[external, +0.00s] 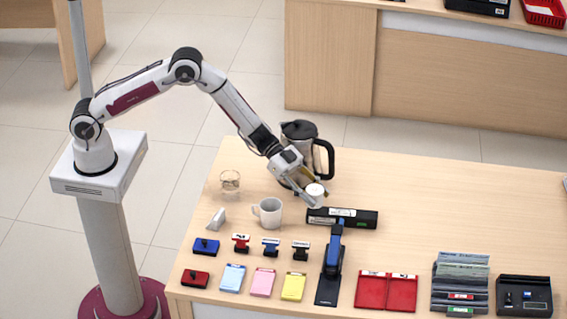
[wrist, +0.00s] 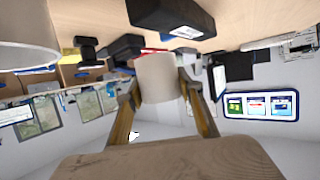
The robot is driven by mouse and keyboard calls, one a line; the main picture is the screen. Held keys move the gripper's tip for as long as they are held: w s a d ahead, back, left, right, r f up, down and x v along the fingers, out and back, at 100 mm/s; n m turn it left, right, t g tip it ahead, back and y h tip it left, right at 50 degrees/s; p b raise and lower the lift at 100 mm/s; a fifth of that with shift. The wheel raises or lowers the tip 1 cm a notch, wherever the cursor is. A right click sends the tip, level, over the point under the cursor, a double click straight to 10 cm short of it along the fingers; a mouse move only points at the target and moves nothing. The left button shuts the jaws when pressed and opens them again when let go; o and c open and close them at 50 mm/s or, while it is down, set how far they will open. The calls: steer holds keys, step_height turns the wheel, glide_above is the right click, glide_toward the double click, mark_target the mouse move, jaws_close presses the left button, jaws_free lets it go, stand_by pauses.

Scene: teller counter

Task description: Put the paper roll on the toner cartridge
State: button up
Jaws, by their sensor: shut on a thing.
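The white paper roll (external: 315,190) is between the fingers of my gripper (external: 313,196), held above the counter. In the wrist view the paper roll (wrist: 159,78) shows as a pale cylinder, with the fingers of my gripper (wrist: 160,92) shut on its two sides. The toner cartridge (external: 342,218) is a long black block with a white label, lying on the counter just right of and below the roll in the external view. In the wrist view the cartridge (wrist: 165,14) shows at the top, apart from the roll.
A steel and black kettle (external: 299,132) stands behind my gripper. A white mug (external: 269,212) and a glass cup (external: 230,181) are to the left. A blue and black stapler (external: 333,262), several stamps and coloured pads lie in front. The counter's right back area (external: 460,195) is clear.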

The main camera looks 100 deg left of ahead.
steer(key=shift+f, duration=1.85)
steer(key=shift+f, duration=0.15)
steer(key=o, duration=1.1)
steer(key=shift+r, duration=0.2)
steer(key=shift+v, duration=6)
steer(key=shift+f, duration=0.1)
